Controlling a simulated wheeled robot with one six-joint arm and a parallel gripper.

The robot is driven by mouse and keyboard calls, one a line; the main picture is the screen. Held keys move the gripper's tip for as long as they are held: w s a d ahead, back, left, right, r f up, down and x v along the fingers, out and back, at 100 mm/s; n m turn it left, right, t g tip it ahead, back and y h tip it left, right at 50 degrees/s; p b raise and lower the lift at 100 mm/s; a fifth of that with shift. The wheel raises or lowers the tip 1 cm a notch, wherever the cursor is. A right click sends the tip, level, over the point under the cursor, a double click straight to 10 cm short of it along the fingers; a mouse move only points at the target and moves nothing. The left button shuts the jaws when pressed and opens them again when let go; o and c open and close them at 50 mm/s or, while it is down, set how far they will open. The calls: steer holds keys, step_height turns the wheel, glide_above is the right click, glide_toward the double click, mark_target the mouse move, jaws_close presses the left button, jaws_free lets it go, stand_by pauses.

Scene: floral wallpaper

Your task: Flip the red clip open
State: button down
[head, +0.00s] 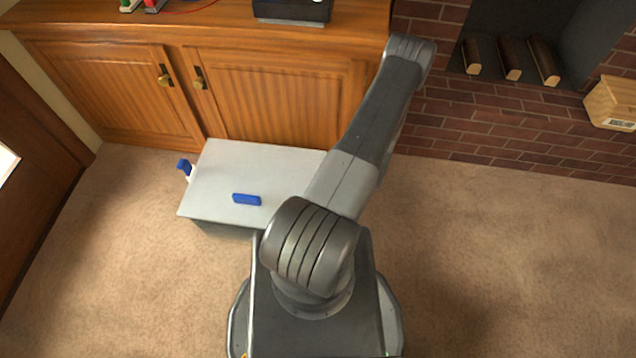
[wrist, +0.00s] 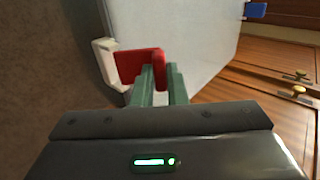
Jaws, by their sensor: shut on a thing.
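The red clip (wrist: 132,63) shows in the wrist view on the near edge of a pale grey-white box (wrist: 185,40), next to an off-white bracket (wrist: 106,68) on its left. My gripper (wrist: 160,72) has two green fingers at the clip's right end, shut on it. The fingers hide part of that end. In the head view the box (head: 265,165) sits on the carpet, and my arm covers its right side. The red clip and my gripper are hidden there.
A blue clip (head: 184,166) is on the box's left side and a blue handle (head: 246,199) is on its top. A wooden cabinet (head: 270,90) stands just behind the box. A brick fireplace (head: 500,130) is at the right. Carpet on the right is clear.

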steer(key=d+y+b, duration=0.1)
steer(key=y+b, duration=0.2)
steer(key=b, duration=0.2)
steer(key=d+f+t+y+b, duration=0.1)
steer(key=d+y+b, duration=0.1)
steer(key=b, duration=0.4)
steer(key=s+d+f+t+y+b, duration=0.1)
steer(key=d+y+b, duration=0.1)
steer(key=y+b, duration=0.3)
steer(key=shift+d+f, duration=0.1)
steer(key=shift+f, duration=0.1)
steer(key=shift+d+b, duration=0.1)
steer(key=shift+b, duration=0.25)
steer(key=c, duration=1.4)
jaws_free()
steer(key=shift+c, duration=0.2)
steer(key=shift+r, duration=0.1)
steer(key=p+v, duration=0.1)
steer(key=v, duration=1.2)
steer(key=shift+d+f, duration=0.3)
steer(key=shift+d, duration=0.1)
